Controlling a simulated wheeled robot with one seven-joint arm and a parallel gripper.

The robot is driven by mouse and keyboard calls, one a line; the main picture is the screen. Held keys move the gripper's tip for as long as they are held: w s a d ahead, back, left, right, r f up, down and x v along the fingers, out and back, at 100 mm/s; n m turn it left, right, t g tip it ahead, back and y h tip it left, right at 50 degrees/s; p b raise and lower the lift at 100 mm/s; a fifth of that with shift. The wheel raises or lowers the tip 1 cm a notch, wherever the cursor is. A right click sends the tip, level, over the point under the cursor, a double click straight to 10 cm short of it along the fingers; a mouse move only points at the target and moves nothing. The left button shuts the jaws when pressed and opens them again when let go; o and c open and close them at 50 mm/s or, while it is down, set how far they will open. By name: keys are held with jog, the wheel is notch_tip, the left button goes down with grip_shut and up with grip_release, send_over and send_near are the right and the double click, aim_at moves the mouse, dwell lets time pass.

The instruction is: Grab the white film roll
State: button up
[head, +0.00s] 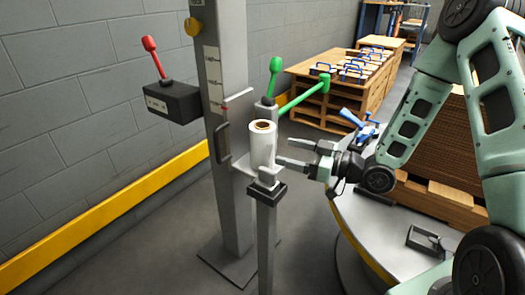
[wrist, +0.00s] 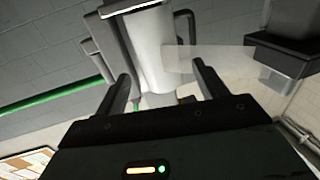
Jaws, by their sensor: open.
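The white film roll (head: 262,143) stands upright on a small holder on the grey metal post, with a brown core showing at its top. It also shows in the wrist view (wrist: 152,50), beyond the fingers and roughly between them. My gripper (head: 293,153) is open, to the right of the roll at about the height of its lower half. In the wrist view the two fingers of my gripper (wrist: 165,85) are spread wide with nothing held. I cannot tell whether a finger touches the roll.
A green-handled lever (head: 302,97) rises behind the roll. A black box with a red lever (head: 172,100) is on the column at left. A round grey table (head: 365,235) stands at right, with a pallet of cardboard behind it. Wooden crates (head: 345,85) stand at the back.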

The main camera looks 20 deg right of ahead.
aim_at(274, 145)
jog(key=shift+r+b+x, duration=0.2)
jog(key=shift+b+x, duration=0.9)
jog(key=shift+x, duration=2.4)
jog(key=shift+d, duration=0.15)
jog(key=c, duration=1)
jog(key=shift+r, duration=0.1)
